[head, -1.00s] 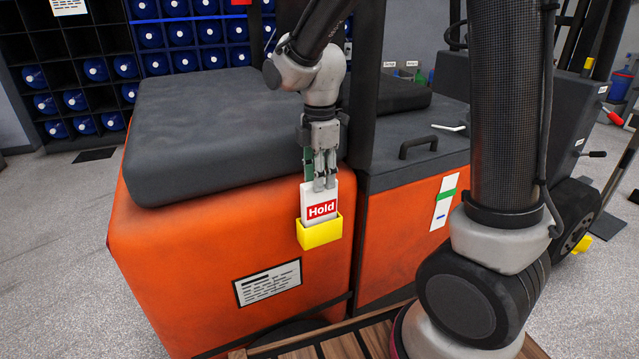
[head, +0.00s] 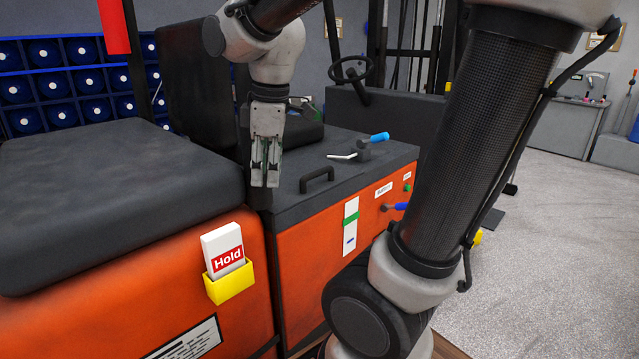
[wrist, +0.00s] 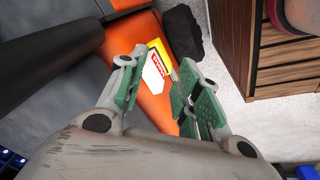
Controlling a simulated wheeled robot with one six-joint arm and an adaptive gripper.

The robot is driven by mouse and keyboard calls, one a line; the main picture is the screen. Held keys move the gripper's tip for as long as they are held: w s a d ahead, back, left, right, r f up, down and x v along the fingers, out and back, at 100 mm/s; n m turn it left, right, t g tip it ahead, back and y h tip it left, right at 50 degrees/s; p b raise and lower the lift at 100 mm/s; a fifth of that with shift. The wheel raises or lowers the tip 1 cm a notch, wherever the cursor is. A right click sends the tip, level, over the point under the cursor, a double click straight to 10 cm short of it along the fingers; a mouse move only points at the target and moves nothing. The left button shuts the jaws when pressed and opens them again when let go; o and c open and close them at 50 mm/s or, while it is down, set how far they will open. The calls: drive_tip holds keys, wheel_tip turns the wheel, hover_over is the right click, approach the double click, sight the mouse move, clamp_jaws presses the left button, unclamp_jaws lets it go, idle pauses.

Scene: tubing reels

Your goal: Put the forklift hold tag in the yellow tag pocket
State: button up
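The white hold tag (head: 222,247) with its red "Hold" label stands in the yellow tag pocket (head: 230,284) on the forklift's orange side. Its lower end is inside the pocket and its upper part sticks out, tilted slightly in the picture. My gripper (head: 264,184) hangs above and to the right of the tag, apart from it and empty. In the wrist view the fingers of my gripper (wrist: 152,88) are spread, with the tag (wrist: 155,74) and the yellow pocket (wrist: 160,50) seen beyond them.
The forklift's dark seat cushion (head: 110,190) lies left of my gripper. A black handle (head: 317,179), a white lever (head: 342,157) and a blue-ended lever (head: 378,138) stand on the deck to the right. A slatted wooden surface (wrist: 285,50) shows in the wrist view.

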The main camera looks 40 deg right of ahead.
drive_tip(key=s+d+m+t, duration=0.1)
drive_tip(key=s+d+m, duration=0.2)
drive_tip(key=s+m, duration=0.2)
drive_tip(key=s+d+f+m+t, duration=0.1)
drive_tip(key=s+d+m, duration=0.2)
drive_tip(key=s+m, duration=0.3)
drive_tip(key=shift+d, duration=0.15)
idle(0.6)
